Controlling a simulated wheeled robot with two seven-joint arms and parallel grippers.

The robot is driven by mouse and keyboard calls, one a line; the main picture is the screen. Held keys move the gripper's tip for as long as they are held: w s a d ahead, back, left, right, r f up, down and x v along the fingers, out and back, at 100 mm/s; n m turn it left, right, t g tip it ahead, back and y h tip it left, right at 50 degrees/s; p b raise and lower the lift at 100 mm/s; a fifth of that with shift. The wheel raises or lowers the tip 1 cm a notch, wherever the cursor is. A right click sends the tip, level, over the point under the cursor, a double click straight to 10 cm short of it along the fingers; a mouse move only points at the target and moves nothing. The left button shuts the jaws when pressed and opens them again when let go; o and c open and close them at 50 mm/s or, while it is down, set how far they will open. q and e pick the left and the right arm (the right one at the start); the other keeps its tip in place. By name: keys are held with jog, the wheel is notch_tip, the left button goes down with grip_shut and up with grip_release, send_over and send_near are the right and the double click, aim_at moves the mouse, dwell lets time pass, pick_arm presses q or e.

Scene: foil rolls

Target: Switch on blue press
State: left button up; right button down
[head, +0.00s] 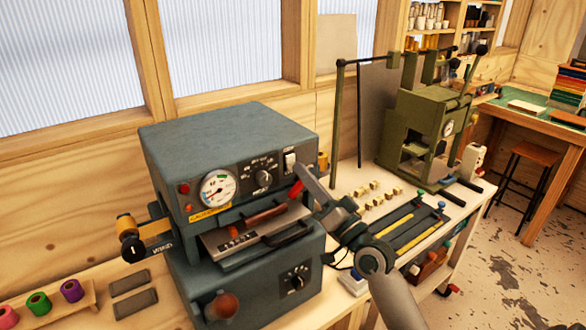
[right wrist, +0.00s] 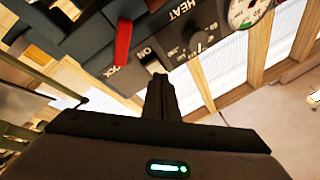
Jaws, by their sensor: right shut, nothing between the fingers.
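The blue-grey press (head: 225,130) stands on the bench. Its front panel has a gauge (head: 218,188), a black knob (head: 264,178) and a white rocker switch (head: 291,161) at the right end. My right gripper (head: 303,172) is just in front of the panel, close beside the switch. In the right wrist view my shut, empty fingers (right wrist: 160,88) point at the panel by the "ON" label. The switch is mostly hidden behind the fingertips there; I cannot tell whether they touch it. A red lever (right wrist: 123,43) is next to them. My left gripper is out of view.
A green press (head: 425,125) stands further along the bench. Small tan blocks (head: 376,192) and a rack of tools (head: 405,228) lie right of the blue press. Coloured foil rolls (head: 38,303) sit at the lower left. A stool (head: 526,170) stands on the floor at right.

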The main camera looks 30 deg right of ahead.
jog(key=shift+w+f, duration=0.25)
jog(key=shift+w, duration=0.35)
dwell(0.9)
jog(key=shift+s+r, duration=0.15)
jog(key=shift+s+r, duration=0.2)
jog(key=shift+s, duration=0.45)
jog(key=shift+p, duration=0.3)
jog(key=shift+s+d+r+p, duration=0.1)
jog(key=shift+s+r+p, duration=0.25)
jog(key=shift+s, duration=0.4)
jog(key=shift+s+d+r+p, duration=0.1)
jog(key=shift+s+r+p, duration=0.2)
jog(key=shift+s, duration=0.5)
jog(key=shift+s+r+p, duration=0.3)
jog(key=shift+s+p, duration=0.05)
jog(key=shift+s, duration=0.4)
